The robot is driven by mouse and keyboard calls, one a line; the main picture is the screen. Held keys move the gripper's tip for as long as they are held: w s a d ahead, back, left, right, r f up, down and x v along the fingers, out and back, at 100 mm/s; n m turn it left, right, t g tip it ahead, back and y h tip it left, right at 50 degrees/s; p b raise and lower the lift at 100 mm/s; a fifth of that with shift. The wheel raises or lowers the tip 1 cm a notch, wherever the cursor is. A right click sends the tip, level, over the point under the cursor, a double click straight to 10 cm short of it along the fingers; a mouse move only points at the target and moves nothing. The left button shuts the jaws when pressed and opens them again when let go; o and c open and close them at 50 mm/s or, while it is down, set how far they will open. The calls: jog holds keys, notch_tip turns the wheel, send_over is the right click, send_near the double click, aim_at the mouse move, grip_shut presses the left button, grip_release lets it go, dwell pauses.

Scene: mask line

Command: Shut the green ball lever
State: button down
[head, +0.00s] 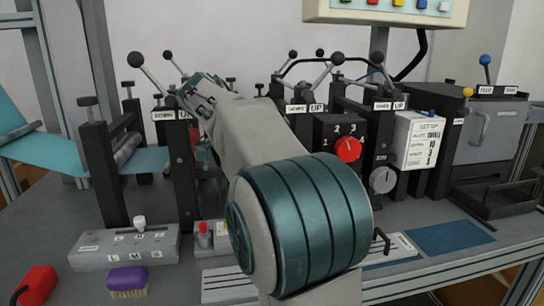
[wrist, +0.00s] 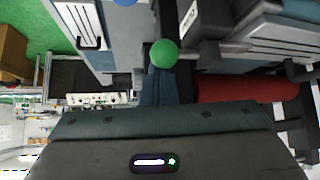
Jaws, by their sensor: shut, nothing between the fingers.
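The green ball (wrist: 164,53) of the lever shows in the wrist view, just beyond the tips of my gripper (wrist: 160,75). The fingers are together and empty, and the ball overlaps their ends in the picture. I cannot tell whether they touch. In the head view I cannot make out the green ball; my own arm covers the middle of the machine. My gripper (head: 196,92) is partly visible there, at the upper left among the black-knobbed levers.
A blue ball lever (head: 485,60) and a yellow ball (head: 467,91) stand at the right. A red dial (head: 348,149) and a grey dial (head: 383,180) are on the machine's front. A red roller (wrist: 245,89) lies close right of the fingers in the wrist view.

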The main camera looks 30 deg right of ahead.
jog(key=shift+a, duration=0.25)
dwell(0.6)
jog(key=shift+w, duration=0.1)
jog(key=w+a+r+p, duration=0.3)
jog(key=a+r+p, duration=0.2)
jog(key=r+p, duration=0.2)
jog(key=shift+a+r, duration=0.15)
jog(key=shift+a, duration=0.2)
dwell(0.4)
